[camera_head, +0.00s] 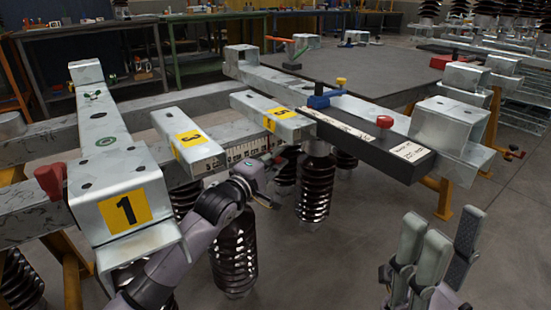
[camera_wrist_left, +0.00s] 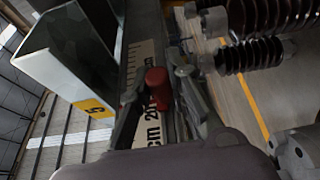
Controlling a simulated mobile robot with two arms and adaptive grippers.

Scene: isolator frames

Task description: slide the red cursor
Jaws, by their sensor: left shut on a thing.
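The red cursor (camera_wrist_left: 157,88) shows in the left wrist view as a small red block on a white ruler scale (camera_wrist_left: 148,132) with black marks. My left gripper (camera_wrist_left: 160,98) has its two fingers on either side of the cursor and is shut on it. In the head view my left gripper (camera_head: 272,170) is at the ruler strip (camera_head: 245,148) on the side of the long beam, and it hides the cursor there. My right gripper (camera_head: 440,250) is open and empty at the lower right, apart from the beams.
Beam ends with yellow labels 1 (camera_head: 125,209) and 3 (camera_head: 190,140) stand close to my left arm. Dark ribbed insulators (camera_head: 315,188) hang below. Floor around my right gripper is clear.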

